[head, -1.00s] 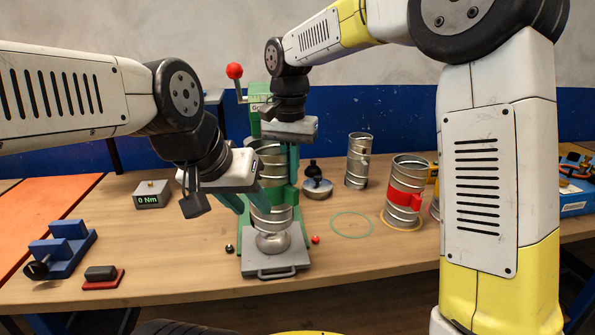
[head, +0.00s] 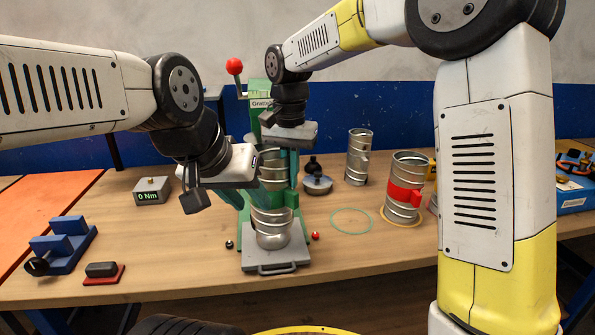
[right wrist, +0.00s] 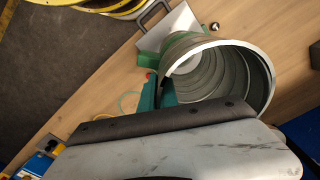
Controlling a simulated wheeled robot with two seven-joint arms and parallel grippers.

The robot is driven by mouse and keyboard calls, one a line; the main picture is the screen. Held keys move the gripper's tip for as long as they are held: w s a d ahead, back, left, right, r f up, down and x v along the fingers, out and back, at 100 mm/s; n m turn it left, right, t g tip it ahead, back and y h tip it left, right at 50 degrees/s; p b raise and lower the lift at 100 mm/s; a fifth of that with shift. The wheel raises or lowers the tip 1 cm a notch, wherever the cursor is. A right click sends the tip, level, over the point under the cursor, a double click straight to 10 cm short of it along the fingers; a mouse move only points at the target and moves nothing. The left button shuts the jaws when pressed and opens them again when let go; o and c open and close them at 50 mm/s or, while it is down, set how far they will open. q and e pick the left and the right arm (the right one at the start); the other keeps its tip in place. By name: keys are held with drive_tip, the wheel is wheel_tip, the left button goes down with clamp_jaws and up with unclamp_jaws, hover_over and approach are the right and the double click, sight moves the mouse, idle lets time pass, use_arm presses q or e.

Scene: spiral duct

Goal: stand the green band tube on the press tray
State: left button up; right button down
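The green band tube (head: 271,218) is a ribbed metal tube standing near upright over the press tray (head: 262,260). A rounded silver piece (head: 272,240) shows under its lower rim, above the tray, so the tube's bottom looks apart from the tray plate. My right gripper (head: 292,168) reaches down to the upper rim and is shut on its wall; in the right wrist view the tube's open end (right wrist: 215,75) faces the camera beside the teal fingers (right wrist: 157,95). My left gripper (head: 240,198) is at the tube's left side, fingers apart; contact there is unclear.
The green press (head: 258,92) with a red-knobbed lever stands behind. A 0 Nm box (head: 152,191) and blue fixture (head: 62,246) are left.

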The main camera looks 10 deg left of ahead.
sight(291, 195)
drive_tip(key=shift+f, duration=2.8)
drive_tip(key=c, duration=1.5)
unclamp_jaws()
drive_tip(key=shift+c, duration=0.2)
wheel_tip(291, 195, up, 8)
drive_tip(key=shift+f, duration=0.1)
